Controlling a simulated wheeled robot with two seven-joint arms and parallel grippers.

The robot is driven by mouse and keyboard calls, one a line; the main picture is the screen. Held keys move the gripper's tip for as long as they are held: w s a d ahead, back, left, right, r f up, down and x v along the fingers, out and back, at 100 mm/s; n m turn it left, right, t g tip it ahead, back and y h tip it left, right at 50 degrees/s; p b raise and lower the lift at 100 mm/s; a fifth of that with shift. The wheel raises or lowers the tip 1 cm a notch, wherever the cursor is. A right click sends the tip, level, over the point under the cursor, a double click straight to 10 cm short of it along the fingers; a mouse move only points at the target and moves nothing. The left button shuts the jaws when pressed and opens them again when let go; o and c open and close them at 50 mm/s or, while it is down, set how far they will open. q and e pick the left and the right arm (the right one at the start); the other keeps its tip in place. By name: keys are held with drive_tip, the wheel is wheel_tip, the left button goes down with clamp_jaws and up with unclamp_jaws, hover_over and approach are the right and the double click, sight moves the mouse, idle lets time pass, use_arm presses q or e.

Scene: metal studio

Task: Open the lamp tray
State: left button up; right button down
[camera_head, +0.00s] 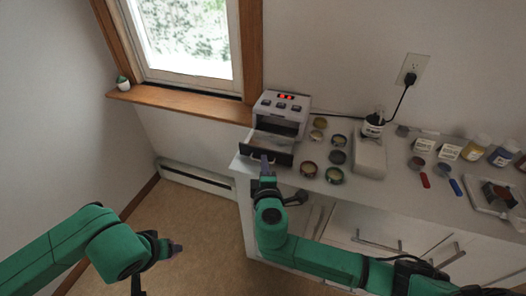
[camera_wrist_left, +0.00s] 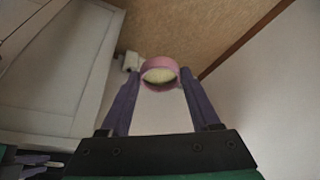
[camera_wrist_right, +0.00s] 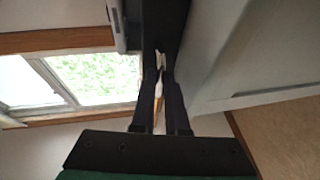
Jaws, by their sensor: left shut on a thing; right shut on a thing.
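The lamp (camera_head: 281,112) is a white box with a red lit display and several buttons, standing at the left end of the counter. Its tray (camera_head: 274,151) has a dark front and stands pulled out below the body; the light inside shows. My right gripper (camera_head: 264,163) is at the tray's front, shut on its handle. In the right wrist view its fingers (camera_wrist_right: 162,75) close together on a small pale part against the dark front. My left gripper (camera_wrist_left: 160,80) is shut on a pink round tin (camera_wrist_left: 159,72) with a cream top, held away from the counter, over the floor.
Several round tins (camera_head: 310,169) stand right of the lamp on the counter. A white block (camera_head: 369,156), a cup with tools (camera_head: 373,126), bottles (camera_head: 474,147) and a small tray (camera_head: 497,199) lie further right. A window sill (camera_head: 180,104) is behind.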

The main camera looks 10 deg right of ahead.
use_arm(q)
drive_tip(key=shift+s, duration=0.1)
use_arm(e)
drive_tip(key=shift+s+a, duration=0.15)
drive_tip(key=shift+s, duration=0.15)
drive_tip(key=c, duration=0.9)
unclamp_jaws()
drive_tip(key=shift+w, duration=0.1)
use_arm(q)
drive_tip(key=shift+f+b, duration=0.5)
drive_tip(key=shift+b, duration=0.05)
use_arm(e)
drive_tip(key=v, duration=1.2)
